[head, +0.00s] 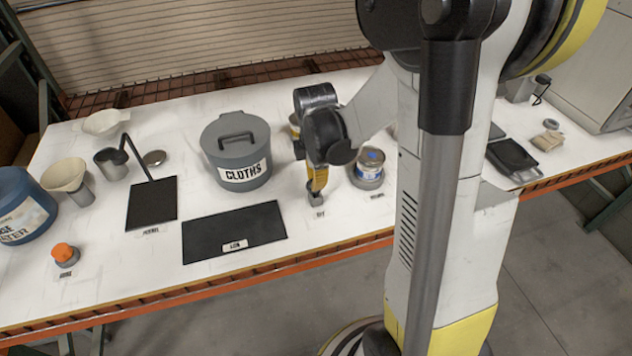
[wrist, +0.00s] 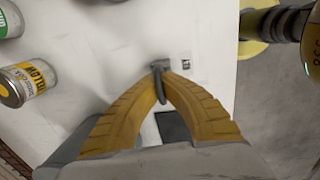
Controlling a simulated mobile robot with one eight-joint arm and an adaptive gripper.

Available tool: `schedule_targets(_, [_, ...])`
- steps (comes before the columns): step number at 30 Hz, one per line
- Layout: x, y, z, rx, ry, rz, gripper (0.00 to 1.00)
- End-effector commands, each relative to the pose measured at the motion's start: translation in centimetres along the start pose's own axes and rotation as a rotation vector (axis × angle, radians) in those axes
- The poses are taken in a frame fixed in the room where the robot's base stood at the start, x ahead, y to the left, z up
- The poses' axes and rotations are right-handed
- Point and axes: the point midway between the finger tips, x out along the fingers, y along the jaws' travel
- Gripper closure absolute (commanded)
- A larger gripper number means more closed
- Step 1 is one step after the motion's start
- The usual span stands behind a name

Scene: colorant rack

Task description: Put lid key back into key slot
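My gripper (head: 317,186) points down at the table's front part, right of the black mat. In the wrist view its two yellow fingers (wrist: 161,78) come together on a thin dark grey piece, which looks like the lid key (wrist: 161,92). The key slot (head: 317,199) is a small grey block behind the "KEY" label, directly under the fingertips. It also shows in the wrist view (wrist: 160,65), at the fingertips. The key's lower end is at or in the block; how deep it sits I cannot tell. The fingers hide the key in the head view.
A labelled black mat (head: 234,231) lies left of the gripper, with the grey CLOTHS bucket (head: 237,152) behind it. A can on a round base (head: 369,168) stands close on the right. A yellow-labelled can (wrist: 28,83) shows in the wrist view.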

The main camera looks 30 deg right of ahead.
Motion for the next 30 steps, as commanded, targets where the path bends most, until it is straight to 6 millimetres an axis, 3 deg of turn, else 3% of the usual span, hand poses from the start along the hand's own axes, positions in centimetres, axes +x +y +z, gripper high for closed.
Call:
schedule_targets(3, [-0.1, 0.0, 0.0, 0.0, 0.0, 0.0, 0.99])
schedule_targets(6, [-0.1, 0.0, 0.0, 0.0, 0.0, 0.0, 0.69])
schedule_targets(17, [-0.5, 0.0, 0.0, 0.0, 0.0, 0.0, 0.69])
schedule_targets(20, [-1.7, 0.0, 0.0, 0.0, 0.0, 0.0, 0.69])
schedule_targets(30, [-9.1, -0.1, 0.0, -0.001, 0.0, 0.0, 0.69])
